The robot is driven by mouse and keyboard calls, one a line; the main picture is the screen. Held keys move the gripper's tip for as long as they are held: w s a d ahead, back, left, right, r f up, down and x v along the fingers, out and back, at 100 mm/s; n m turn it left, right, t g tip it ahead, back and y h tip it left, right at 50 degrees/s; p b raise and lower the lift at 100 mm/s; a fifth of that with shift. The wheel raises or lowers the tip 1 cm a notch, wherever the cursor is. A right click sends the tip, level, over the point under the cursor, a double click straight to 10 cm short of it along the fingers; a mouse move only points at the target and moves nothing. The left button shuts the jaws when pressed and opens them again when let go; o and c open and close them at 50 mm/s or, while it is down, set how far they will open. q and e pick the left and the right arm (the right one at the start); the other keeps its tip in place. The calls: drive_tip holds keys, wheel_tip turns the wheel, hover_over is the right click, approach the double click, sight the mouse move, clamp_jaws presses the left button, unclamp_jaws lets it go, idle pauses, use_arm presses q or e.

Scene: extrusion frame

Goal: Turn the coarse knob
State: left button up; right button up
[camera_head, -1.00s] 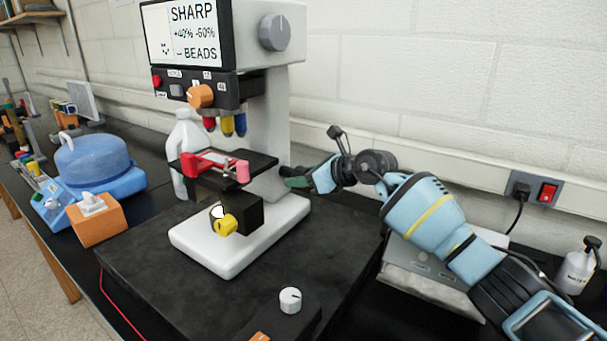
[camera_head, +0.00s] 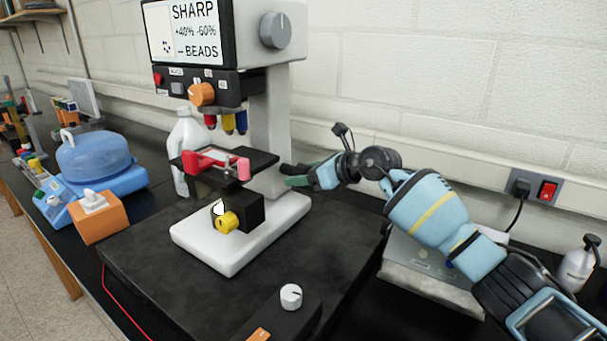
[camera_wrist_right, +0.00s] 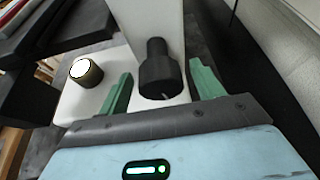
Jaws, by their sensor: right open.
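The microscope (camera_head: 275,130) stands on a white base. In the right wrist view a stepped black knob (camera_wrist_right: 160,72) sticks out from its white column, and I take it for the coarse knob. My right gripper (camera_head: 291,176) reaches in from the right beside the column in the head view, where the black knob cannot be made out. In the right wrist view the green fingers of my right gripper (camera_wrist_right: 162,88) are apart, one on each side of the knob, with visible gaps. Whether the knob is fully between the fingertips in depth is unclear. My left gripper is not in view.
A grey box (camera_head: 430,275) lies below my arm. A small white dial (camera_head: 291,296) is in front. The wall is close behind.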

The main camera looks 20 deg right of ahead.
drive_tip(key=v, duration=0.7)
drive_tip(key=shift+s+d, duration=0.1)
idle(0.5)
idle(1.6)
